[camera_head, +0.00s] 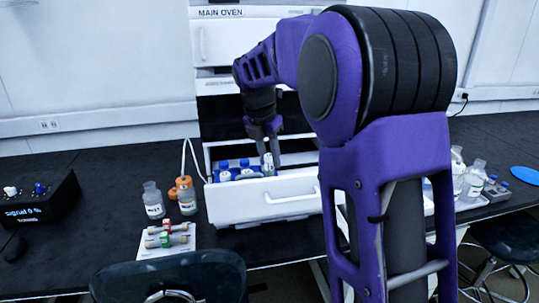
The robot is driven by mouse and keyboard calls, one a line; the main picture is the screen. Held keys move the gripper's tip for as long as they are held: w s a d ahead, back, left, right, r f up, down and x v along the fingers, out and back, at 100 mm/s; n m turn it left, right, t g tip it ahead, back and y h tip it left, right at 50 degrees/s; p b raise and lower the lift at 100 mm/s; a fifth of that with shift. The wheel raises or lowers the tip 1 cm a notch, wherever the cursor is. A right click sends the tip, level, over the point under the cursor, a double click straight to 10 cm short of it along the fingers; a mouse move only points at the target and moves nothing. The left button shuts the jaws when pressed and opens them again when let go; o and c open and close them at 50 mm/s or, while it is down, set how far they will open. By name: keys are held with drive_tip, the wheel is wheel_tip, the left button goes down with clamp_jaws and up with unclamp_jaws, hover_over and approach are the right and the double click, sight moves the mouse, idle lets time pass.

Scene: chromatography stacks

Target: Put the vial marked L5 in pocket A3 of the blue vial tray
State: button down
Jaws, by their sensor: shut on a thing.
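My gripper (267,140) points down over the open white drawer (265,202) under the main oven. It is shut on a small pale vial (268,165), upright at the drawer's middle. The vial's mark is too small to read. Blue shapes (244,163) lie in the drawer to its left, with small white things among them. They may be the blue vial tray, but pocket labels cannot be read. Whether the vial touches anything below is hidden by the drawer front.
Left of the drawer stand a clear bottle (153,201), an orange-capped bottle (186,196) and a white sheet with tubes (167,239). A black signal box (41,201) sits far left. More bottles (474,179) stand right. Chairs (172,277) stand in front.

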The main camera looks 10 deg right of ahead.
drive_tip(key=shift+f, duration=0.1)
drive_tip(key=shift+f+b, duration=0.55)
drive_tip(key=shift+f, duration=0.55)
drive_tip(key=shift+f, duration=0.5)
drive_tip(key=shift+c, duration=0.6)
unclamp_jaws()
